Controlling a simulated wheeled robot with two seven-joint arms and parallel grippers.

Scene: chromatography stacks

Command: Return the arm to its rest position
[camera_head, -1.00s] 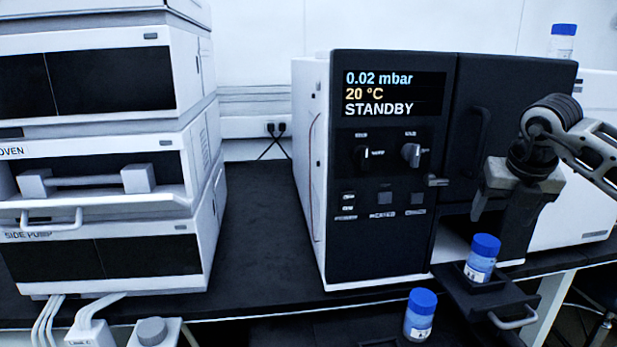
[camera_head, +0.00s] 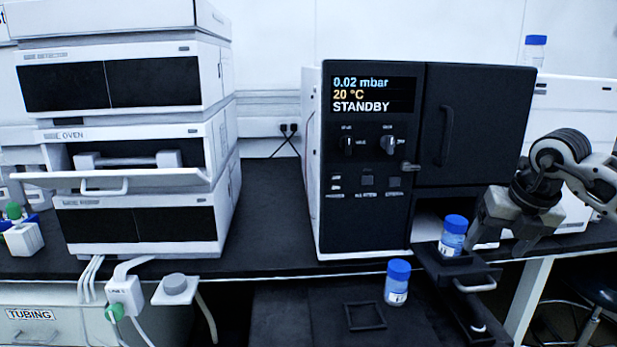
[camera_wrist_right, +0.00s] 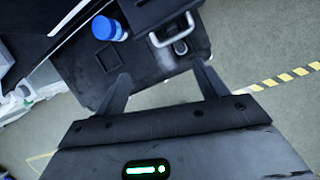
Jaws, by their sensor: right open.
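My right arm comes in from the right in the head view. Its gripper (camera_head: 508,238) hangs beside the black instrument's pulled-out drawer, to the right of a blue-capped bottle (camera_head: 453,237) standing on that drawer. In the right wrist view the two fingers of my right gripper (camera_wrist_right: 160,90) are spread apart with nothing between them. A second blue-capped bottle (camera_head: 397,284) stands lower, on a dark surface in front of the bench; a blue-capped bottle also shows in the wrist view (camera_wrist_right: 108,30). My left gripper is in neither view.
The black instrument (camera_head: 368,220) reads STANDBY. Its drawer (camera_head: 470,270) juts out over the bench edge, with a handle at its front. A stack of white modules (camera_head: 140,220) with an open oven stands left. A square frame (camera_head: 365,316) lies on the lower surface. Bare bench lies between stack and instrument.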

